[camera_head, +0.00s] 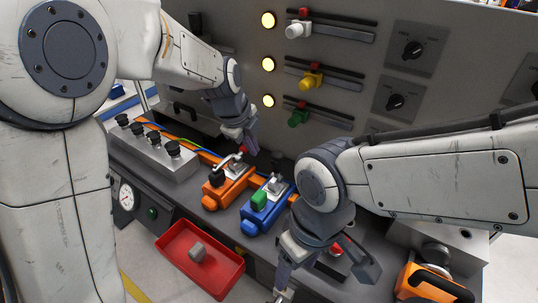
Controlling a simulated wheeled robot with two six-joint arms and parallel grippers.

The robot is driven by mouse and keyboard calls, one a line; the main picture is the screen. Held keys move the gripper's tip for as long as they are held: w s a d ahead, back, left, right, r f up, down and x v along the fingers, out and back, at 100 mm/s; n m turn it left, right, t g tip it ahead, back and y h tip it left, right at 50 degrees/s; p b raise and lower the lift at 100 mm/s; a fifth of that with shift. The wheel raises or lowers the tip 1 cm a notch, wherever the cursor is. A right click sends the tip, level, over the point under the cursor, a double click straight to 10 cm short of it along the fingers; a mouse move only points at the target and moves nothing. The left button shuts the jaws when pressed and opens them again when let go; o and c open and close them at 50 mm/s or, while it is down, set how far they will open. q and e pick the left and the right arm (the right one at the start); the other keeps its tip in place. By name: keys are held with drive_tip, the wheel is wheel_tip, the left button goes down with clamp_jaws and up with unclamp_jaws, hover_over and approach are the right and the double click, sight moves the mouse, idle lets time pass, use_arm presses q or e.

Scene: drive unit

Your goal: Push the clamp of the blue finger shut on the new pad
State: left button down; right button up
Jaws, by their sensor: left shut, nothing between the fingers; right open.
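The blue finger (263,215) lies on the grey bench at centre, with a green pad (259,200) on it. Its grey metal clamp (275,184) is beside the pad; whether it is raised or shut is too small to tell. My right gripper (322,268) is open in the foreground, right of and nearer than the blue finger. The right wrist stands close to the blue finger's right side.
A red tray (202,258) with a grey block (197,252) is at the front. A box with several black knobs (155,146) is at the left. A panel with yellow lamps, sliders and dials (410,50) rises behind. An orange-and-black device (432,285) is at lower right.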

use_arm(q)
drive_tip(key=p, duration=0.2)
approach(277, 166)
wheel_tip(277, 166, down, 4)
drive_tip(key=s+a, duration=0.2)
drive_tip(key=shift+w+d+p, duration=0.45)
drive_tip(key=shift+w+p, duration=0.25)
drive_tip(key=shift+w, duration=0.2)
drive_tip(key=shift+w+d+p, duration=0.45)
drive_tip(key=shift+w+p, duration=0.2)
drive_tip(key=shift+w, duration=0.25)
use_arm(e)
drive_tip(key=shift+r, duration=2.4)
use_arm(q)
drive_tip(key=shift+r, duration=0.1)
use_arm(e)
drive_tip(key=shift+r, duration=0.1)
